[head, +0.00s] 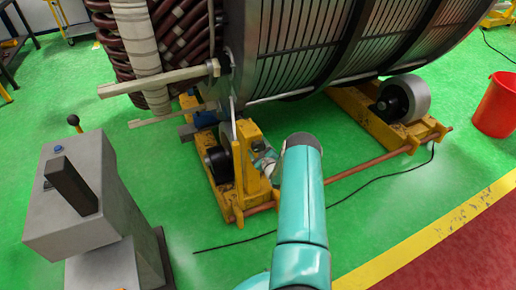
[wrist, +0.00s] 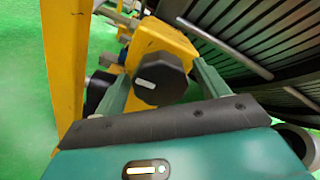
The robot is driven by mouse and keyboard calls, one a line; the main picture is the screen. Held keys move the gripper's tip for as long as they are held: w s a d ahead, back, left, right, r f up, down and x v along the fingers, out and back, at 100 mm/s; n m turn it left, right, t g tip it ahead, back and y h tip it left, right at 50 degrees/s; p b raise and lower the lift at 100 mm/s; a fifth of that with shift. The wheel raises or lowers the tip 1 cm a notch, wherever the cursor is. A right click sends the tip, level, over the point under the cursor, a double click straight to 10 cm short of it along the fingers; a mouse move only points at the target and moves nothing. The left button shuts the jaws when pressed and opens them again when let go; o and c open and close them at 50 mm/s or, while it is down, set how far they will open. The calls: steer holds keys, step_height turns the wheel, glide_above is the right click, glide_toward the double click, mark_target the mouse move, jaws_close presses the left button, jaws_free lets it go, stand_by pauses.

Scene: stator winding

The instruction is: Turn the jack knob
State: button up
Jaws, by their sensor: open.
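The jack knob (wrist: 162,78) is dark, many-sided and has a white mark on its face. It sits on a yellow bracket (wrist: 156,38) in the wrist view. My open gripper (wrist: 164,72) has one green finger on each side of the knob, with the knob between them. The fingers look close to its sides; I cannot tell whether they touch. In the head view my teal arm reaches down to the yellow roller stand (head: 240,190), and my gripper (head: 263,163) is partly hidden there. The knob cannot be made out in the head view.
A large ribbed stator (head: 330,45) rests above the yellow stands and rollers (head: 403,98). A yellow post (wrist: 65,70) stands close left of my gripper. A grey lever box (head: 75,200) stands left, a red bucket (head: 497,105) right. A black cable (head: 350,198) crosses the green floor.

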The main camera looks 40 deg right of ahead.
steer(key=c, duration=1)
steer(key=shift+o, duration=0.2)
